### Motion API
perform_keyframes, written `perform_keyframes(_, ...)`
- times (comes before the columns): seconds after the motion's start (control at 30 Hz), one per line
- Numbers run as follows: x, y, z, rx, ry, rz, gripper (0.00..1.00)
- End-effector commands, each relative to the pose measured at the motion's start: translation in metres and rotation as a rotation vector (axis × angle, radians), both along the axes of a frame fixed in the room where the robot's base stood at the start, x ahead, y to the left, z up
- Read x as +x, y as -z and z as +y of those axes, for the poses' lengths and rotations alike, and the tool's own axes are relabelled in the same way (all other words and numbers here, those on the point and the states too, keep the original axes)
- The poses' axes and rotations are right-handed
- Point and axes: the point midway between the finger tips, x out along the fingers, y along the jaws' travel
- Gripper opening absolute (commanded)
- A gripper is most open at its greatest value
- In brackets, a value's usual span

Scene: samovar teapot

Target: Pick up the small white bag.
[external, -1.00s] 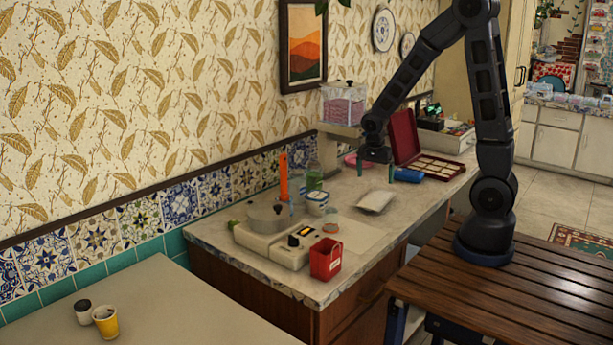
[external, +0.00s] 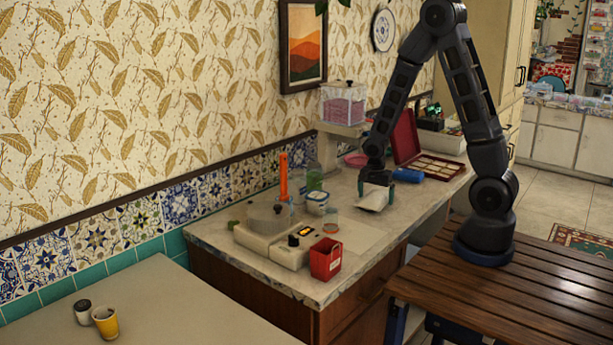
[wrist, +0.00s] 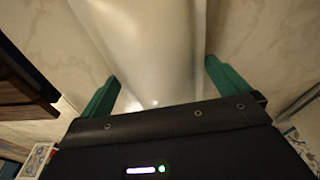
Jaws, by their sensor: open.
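The small white bag (external: 374,199) lies on the marble counter, partly hidden by my gripper in the external view. In the wrist view the bag (wrist: 150,45) is a pale, shiny shape running up from between the fingers. My gripper (external: 376,190) points down over the bag with a finger at either side of it. In the wrist view its two green fingers (wrist: 158,85) stand wide apart, with the bag between them. The gripper is open. Whether a finger touches the bag I cannot tell.
A blue cylinder (external: 408,175) lies close to the right of my gripper. Behind it is an open red case (external: 438,167).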

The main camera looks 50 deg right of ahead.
Motion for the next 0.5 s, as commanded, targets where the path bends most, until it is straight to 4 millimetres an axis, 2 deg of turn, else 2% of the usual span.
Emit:
perform_keyframes(0.33, 0.0002, 0.0054, -0.0006, 0.001, 0.000, -0.001, 1.00)
perform_keyframes(0.37, 0.0002, 0.0054, -0.0006, 0.001, 0.000, -0.001, 0.96)
perform_keyframes(0.5, 0.0002, 0.0053, -0.0006, 0.000, -0.001, -0.001, 0.69)
